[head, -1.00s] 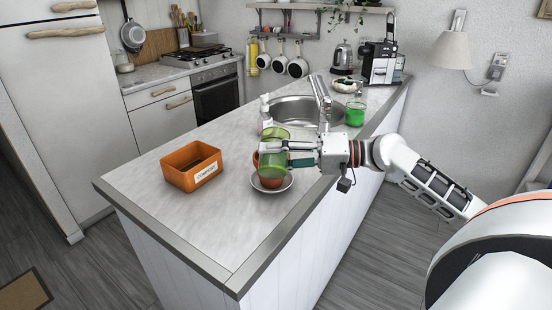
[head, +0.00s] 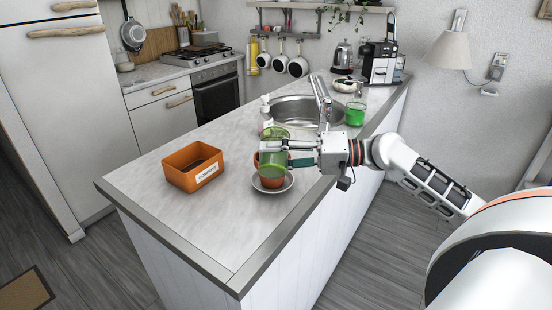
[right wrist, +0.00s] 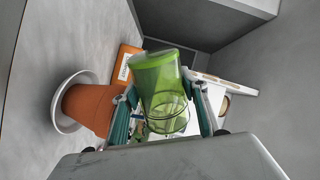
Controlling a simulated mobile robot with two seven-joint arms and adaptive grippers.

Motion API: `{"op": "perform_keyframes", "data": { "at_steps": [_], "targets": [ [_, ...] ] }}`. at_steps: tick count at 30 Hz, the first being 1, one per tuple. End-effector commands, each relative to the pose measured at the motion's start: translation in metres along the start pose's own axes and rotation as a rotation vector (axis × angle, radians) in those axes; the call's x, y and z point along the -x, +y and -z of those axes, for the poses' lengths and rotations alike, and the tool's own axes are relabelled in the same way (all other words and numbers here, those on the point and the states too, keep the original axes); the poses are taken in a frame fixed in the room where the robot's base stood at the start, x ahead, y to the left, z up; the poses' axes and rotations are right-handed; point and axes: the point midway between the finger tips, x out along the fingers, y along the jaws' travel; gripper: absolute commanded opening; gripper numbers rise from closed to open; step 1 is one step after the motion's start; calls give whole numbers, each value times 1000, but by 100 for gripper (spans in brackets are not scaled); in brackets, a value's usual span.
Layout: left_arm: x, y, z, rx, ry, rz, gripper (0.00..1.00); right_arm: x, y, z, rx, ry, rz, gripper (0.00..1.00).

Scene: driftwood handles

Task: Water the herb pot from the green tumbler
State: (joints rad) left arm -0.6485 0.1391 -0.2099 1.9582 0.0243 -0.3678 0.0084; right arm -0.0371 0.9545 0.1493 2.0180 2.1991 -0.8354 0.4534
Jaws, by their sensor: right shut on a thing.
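My right gripper (head: 275,152) is shut on the green tumbler (head: 272,134), a see-through green cup. The tumbler also shows between the fingers of the gripper (right wrist: 168,125) in the right wrist view (right wrist: 160,75). In the head view the tumbler overlaps the terracotta herb pot (head: 271,182), which stands on a pale saucer (head: 286,184) on the counter. The pot also shows left of the fingers in the right wrist view (right wrist: 88,107). No herb leaves are clearly visible, and the pot's top is mostly hidden. My left gripper is not in view.
An orange box with a white label (head: 190,168) stands on the counter (head: 215,225) left of the pot. Behind are the sink (head: 290,107), its tall tap (head: 321,98) and a green container (head: 355,114). The counter's front left part is clear.

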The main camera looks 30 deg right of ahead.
Motion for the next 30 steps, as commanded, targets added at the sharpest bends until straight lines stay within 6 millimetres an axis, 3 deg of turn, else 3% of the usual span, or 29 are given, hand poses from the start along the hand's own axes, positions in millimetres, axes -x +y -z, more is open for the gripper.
{"op": "perform_keyframes", "data": {
  "at_steps": [19, 22, 27, 30],
  "targets": [
    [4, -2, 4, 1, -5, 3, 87, 1, -7, 4, -25, -2, 1, 12],
    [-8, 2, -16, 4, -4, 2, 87, -2, 14, -7, 17, 3, 0, 12],
    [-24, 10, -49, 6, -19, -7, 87, -2, 7, -2, 286, 37, -2, 12],
    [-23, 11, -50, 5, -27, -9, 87, 0, -1, 2, 325, 43, -1, 12]
  ]
}}
